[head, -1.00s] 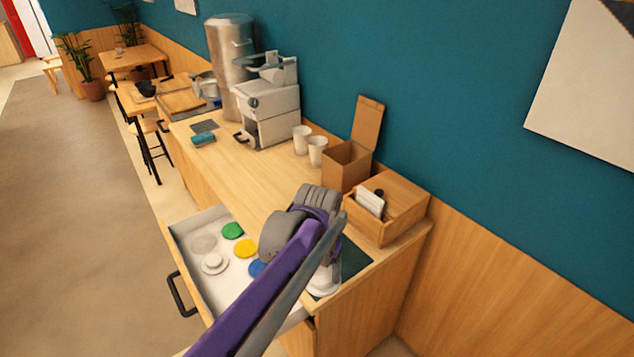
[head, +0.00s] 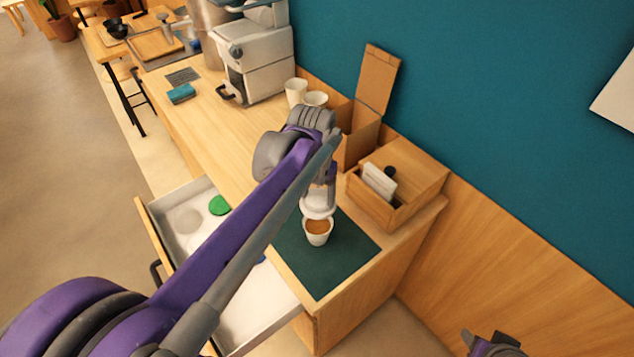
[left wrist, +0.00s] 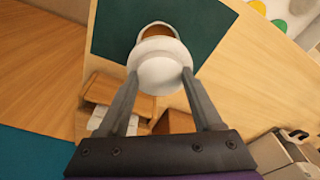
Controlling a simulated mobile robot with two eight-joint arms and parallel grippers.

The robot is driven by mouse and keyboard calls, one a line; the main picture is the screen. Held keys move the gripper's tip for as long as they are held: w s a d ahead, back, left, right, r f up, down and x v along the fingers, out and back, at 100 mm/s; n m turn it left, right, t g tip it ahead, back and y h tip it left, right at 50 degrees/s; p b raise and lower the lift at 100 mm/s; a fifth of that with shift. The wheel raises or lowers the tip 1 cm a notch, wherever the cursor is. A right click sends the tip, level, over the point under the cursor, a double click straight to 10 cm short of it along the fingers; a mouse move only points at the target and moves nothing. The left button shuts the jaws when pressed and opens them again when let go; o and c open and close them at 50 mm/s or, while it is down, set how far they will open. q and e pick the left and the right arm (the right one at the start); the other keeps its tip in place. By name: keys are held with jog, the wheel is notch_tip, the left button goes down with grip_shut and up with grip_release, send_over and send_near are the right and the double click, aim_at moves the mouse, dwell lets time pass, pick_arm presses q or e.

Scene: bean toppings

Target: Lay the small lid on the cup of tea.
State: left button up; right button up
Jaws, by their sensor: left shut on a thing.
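The small white round lid (left wrist: 160,72) is between the fingers of my left gripper (left wrist: 159,76), which is shut on it. In the head view the left gripper (head: 318,208) and the pale lid are just over the far side of the cup of tea (head: 318,235). The white cup stands upright on the dark green mat (head: 340,262), with brown tea showing in its open top. In the left wrist view the lid overlaps the near part of the cup (left wrist: 158,30); I cannot tell whether they touch. A dark part of my right arm shows at the bottom right of the head view.
An open drawer (head: 152,228) below the counter holds a green disc (head: 219,205) and a pale disc (head: 188,220); my left arm hides part of it. A wooden box (head: 412,178), a cardboard box (head: 362,135), paper cups (head: 296,92) and a coffee machine (head: 252,62) stand behind.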

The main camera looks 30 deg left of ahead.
pick_arm(q)
jog(key=shift+s+d+f+b, duration=0.1)
jog(key=shift+s+f+b, duration=0.2)
jog(key=shift+f, duration=0.65)
jog(key=shift+w+f+b, duration=0.1)
jog(key=shift+f+b, duration=1.3)
jog(key=shift+f, duration=1)
pick_arm(e)
jog(key=shift+g, duration=0.3)
jog(key=s+f, duration=0.1)
jog(key=f, duration=0.2)
jog(key=s+f, duration=0.1)
jog(key=f, duration=0.1)
jog(key=shift+s+d+f, duration=0.1)
jog(key=shift+s, duration=0.2)
pick_arm(q)
jog(key=shift+f, duration=0.4)
pick_arm(e)
jog(key=shift+f, duration=0.25)
